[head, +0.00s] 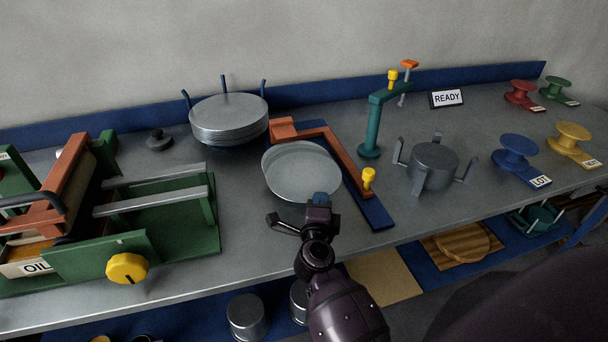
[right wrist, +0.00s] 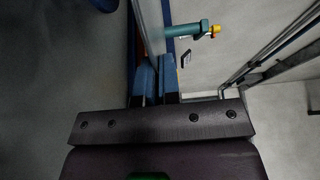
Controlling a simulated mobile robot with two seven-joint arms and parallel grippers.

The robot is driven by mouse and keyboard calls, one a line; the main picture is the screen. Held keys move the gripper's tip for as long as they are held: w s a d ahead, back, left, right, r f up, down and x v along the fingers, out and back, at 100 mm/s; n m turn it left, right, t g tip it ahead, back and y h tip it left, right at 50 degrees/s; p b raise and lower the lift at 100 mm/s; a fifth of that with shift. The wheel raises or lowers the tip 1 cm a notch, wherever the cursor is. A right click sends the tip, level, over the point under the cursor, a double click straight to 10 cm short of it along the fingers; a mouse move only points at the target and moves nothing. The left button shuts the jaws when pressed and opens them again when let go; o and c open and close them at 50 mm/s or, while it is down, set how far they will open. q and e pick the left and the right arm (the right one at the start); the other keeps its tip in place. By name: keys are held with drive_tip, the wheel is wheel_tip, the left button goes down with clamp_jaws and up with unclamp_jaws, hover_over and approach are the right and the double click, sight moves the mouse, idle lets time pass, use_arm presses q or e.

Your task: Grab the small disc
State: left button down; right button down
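A thin round grey disc (head: 301,170) is tilted above the bench in the middle of the head view. My right gripper (head: 319,198) is at its near edge, with its blue fingers closed on the rim. In the right wrist view the disc (right wrist: 150,25) shows nearly edge-on, running down between the two fingers (right wrist: 157,78). A stack of similar grey discs (head: 229,117) sits to the left, behind, between dark blue upright pegs. My left gripper is not in view.
An orange angled bar with a yellow knob (head: 369,178) lies right of the disc, and a teal post (head: 371,130) stands behind it. A grey pot (head: 433,166) and coloured spools stand right. A green frame (head: 180,226) fills the left. Bare bench (head: 240,185) lies between frame and disc.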

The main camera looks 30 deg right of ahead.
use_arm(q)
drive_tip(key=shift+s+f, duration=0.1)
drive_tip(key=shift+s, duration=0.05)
use_arm(e)
drive_tip(key=shift+r, duration=0.1)
